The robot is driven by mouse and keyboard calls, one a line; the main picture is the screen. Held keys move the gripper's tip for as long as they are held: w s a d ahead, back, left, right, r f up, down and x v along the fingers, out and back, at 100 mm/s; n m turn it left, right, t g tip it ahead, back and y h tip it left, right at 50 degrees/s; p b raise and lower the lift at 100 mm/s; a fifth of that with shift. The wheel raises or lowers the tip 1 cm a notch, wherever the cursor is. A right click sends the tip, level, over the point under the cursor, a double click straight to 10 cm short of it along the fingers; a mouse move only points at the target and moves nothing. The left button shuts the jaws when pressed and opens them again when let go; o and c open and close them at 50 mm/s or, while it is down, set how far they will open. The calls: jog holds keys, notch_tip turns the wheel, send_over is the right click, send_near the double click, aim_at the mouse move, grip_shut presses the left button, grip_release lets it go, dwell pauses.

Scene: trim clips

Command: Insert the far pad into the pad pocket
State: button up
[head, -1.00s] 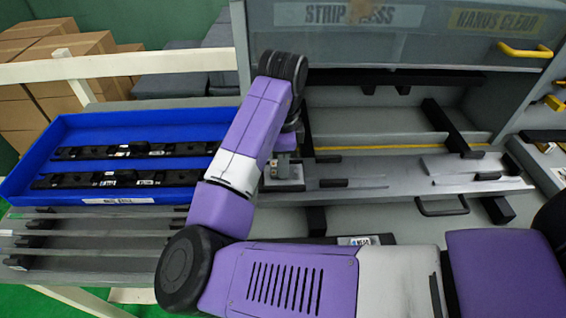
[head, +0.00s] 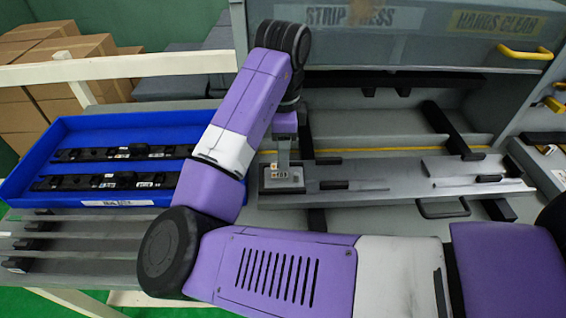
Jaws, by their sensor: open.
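My gripper (head: 283,168) points down at the left end of a long grey metal strip (head: 385,175) on the press bed. The jaws are open, though the fingers are small and hard to make out. To the right, a small black block (head: 333,185) lies on the strip. A blue tray (head: 118,201) at left holds two rows of black clip parts (head: 120,152).
The grey strip press (head: 390,60) has a raised front panel and a yellow handle (head: 525,50). Black bars (head: 450,130) cross its bed. Grey rails (head: 90,240) lie below the blue tray. My own arm covers the centre front.

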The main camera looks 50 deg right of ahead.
notch_tip(320, 180, up, 7)
jog(key=shift+f, duration=0.15)
dwell(0.7)
